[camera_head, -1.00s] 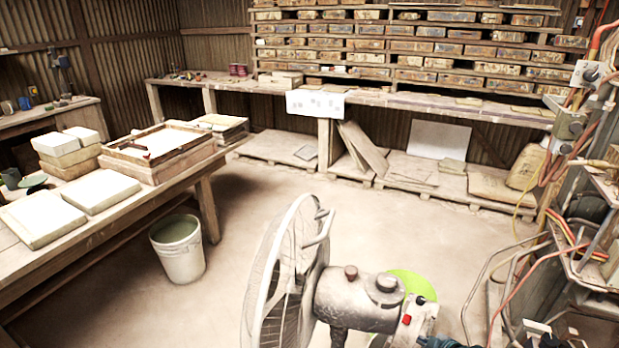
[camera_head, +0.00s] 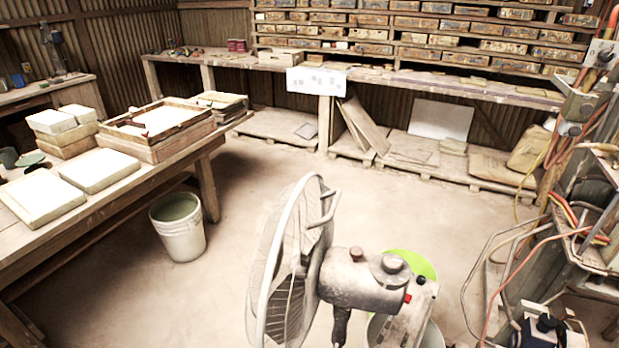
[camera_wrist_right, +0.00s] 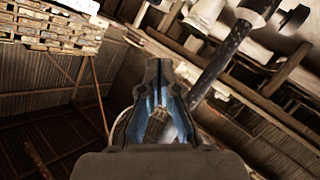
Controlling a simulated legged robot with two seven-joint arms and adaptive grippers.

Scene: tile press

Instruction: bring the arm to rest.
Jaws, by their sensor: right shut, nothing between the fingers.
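My right gripper (camera_wrist_right: 158,75) shows in the wrist view. Its dark fingers come together at the tips, with blue inner sides and nothing held between them. It hangs apart from any surface I can make out. In the head view neither gripper is seen.
A standing fan (camera_head: 362,283) is close in front at the bottom middle. A worktable (camera_head: 195,160) with pale slabs (camera_head: 100,170) is at left, a white bucket (camera_head: 178,232) beside it. Hoses and pipes (camera_head: 520,245) crowd the right. The middle floor (camera_head: 360,190) is clear.

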